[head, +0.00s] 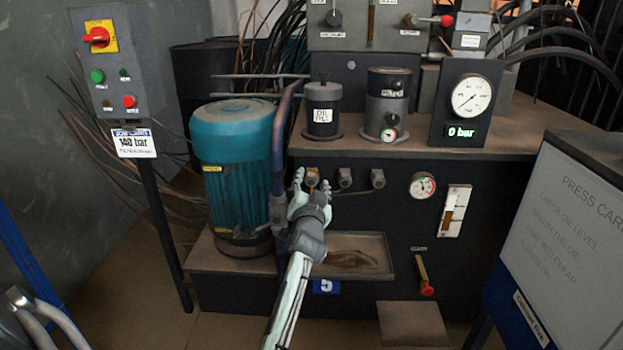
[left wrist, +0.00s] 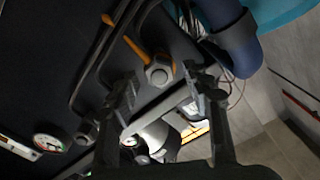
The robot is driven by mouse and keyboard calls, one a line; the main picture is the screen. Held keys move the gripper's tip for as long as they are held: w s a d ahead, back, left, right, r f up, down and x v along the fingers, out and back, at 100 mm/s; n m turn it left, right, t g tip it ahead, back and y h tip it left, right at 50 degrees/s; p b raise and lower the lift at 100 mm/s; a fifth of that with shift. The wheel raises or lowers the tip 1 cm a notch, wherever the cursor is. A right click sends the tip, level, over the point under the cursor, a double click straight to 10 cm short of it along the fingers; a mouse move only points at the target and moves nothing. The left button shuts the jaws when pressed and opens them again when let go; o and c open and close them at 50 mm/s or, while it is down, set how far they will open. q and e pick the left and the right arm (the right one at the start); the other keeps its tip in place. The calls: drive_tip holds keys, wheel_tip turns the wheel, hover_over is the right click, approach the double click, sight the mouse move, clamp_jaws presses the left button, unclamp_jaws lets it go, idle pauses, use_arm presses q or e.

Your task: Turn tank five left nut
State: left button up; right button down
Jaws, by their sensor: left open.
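The dark press tank carries a blue plate with a 5 (head: 326,286) low on its front. A row of three fittings sits on the front under the top edge: the left nut (head: 312,177) with orange on it, a middle nut (head: 345,177) and a right nut (head: 378,179). My left gripper (head: 309,192) is open and empty, just in front of and slightly below the left nut. In the left wrist view a grey hex nut (left wrist: 159,74) with an orange pipe shows between the open fingertips (left wrist: 160,82). Whether the fingers touch it cannot be told. My right gripper is not in view.
A teal motor (head: 235,160) and a dark vertical pipe (head: 279,150) stand close left of the gripper. A drip tray (head: 375,240) lies below. A red-handled valve (head: 425,288) is lower right. A white sign board (head: 560,240) stands at right.

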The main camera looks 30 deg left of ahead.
use_arm(q)
drive_tip(key=shift+w, duration=0.2)
clamp_jaws()
idle(0.4)
